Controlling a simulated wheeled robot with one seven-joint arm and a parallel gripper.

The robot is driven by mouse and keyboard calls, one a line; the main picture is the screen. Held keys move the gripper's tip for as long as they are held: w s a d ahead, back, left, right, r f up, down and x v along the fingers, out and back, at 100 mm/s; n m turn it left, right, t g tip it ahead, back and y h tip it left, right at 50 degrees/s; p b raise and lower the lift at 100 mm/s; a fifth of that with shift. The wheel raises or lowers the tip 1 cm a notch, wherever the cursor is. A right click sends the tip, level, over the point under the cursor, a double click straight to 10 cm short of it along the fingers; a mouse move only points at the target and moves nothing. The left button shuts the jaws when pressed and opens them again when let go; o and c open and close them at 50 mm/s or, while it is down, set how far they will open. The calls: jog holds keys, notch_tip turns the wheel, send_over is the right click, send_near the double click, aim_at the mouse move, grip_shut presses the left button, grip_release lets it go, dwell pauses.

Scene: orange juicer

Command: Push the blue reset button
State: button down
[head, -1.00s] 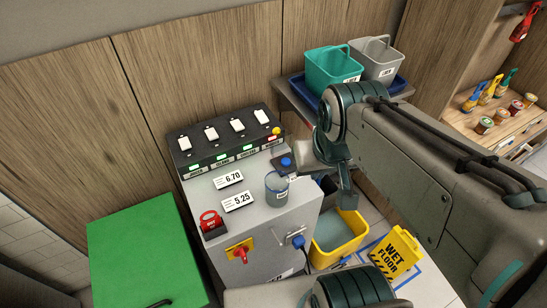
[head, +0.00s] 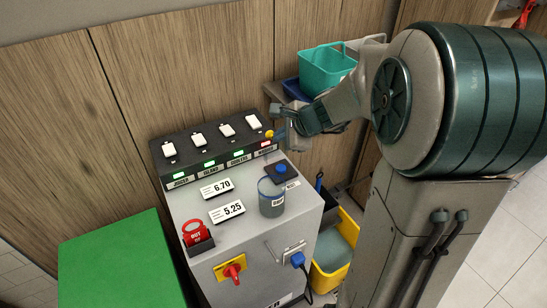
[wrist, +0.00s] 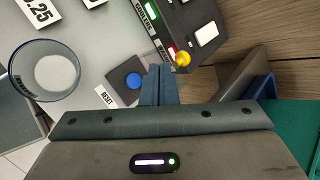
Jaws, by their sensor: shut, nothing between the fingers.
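My gripper (head: 284,132) is at the right end of the black switch panel, behind and above the button. In the wrist view my gripper's fingers (wrist: 159,72) are together and empty, just right of the button and below the yellow knob. I cannot tell their exact height above the cabinet; they look apart from the button.
A clear cup (head: 272,198) stands in front of the button. The switch panel (head: 220,145) with white switches and a yellow knob (head: 269,134) runs along the back. A red lockout tag (head: 195,232), a red rotary switch (head: 233,270) and a yellow bucket (head: 335,265) are nearby.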

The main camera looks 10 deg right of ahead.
aim_at(284, 169)
jog(key=w+d+f+m, duration=0.1)
jog(key=w+f+m, duration=0.1)
jog(key=shift+w+d+f+m+t, duration=0.25)
jog(key=shift+w+d+m+t, duration=0.05)
jog(key=shift+d+m, duration=0.1)
jog(key=shift+f+b, duration=0.15)
jog(key=shift+b, duration=0.25)
notch_tip(284, 169, down, 8)
jog(key=b, duration=0.7)
jog(key=shift+f+b, duration=0.25)
jog(key=shift+b, duration=0.15)
jog(key=shift+f, duration=0.1)
dwell(1.0)
jog(key=shift+f+b, duration=0.35)
jog(key=shift+b, duration=0.15)
jog(key=shift+f+b, duration=0.45)
jog(key=shift+b, duration=0.05)
dwell(0.5)
dwell(0.3)
jog(key=shift+r+p, duration=0.75)
jog(key=shift+r, duration=0.15)
